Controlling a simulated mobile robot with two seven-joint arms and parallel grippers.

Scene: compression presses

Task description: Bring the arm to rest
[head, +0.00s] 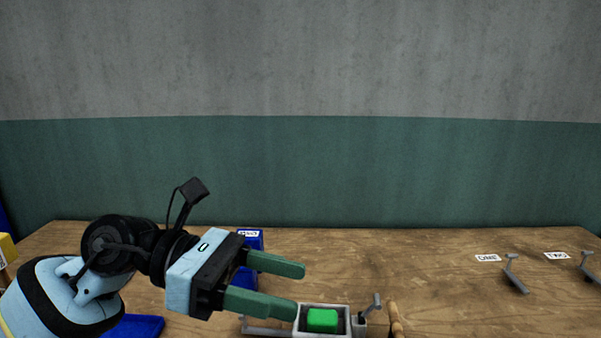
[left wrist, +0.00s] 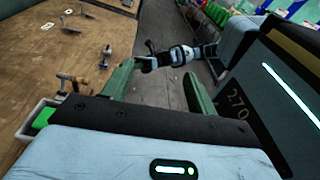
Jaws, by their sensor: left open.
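My left gripper (head: 302,288) is open, with nothing between its two green fingers. It is raised above the left part of the table, up and left of a grey press (head: 350,322) holding a green block (head: 322,319). The gripper and block look apart. In the left wrist view the fingers (left wrist: 160,82) spread over the table edge and floor, and the green block (left wrist: 43,118) shows at the left. My right arm (left wrist: 183,54) shows beyond the fingers there; its gripper is too small to read. It is not in the head view.
A wooden table (head: 440,290) runs along a grey and green wall. A blue labelled box (head: 250,238) stands partly behind my gripper. A wooden handle (head: 395,318) is right of the press. Two grey levers (head: 515,275) and white labels (head: 488,258) lie at the right.

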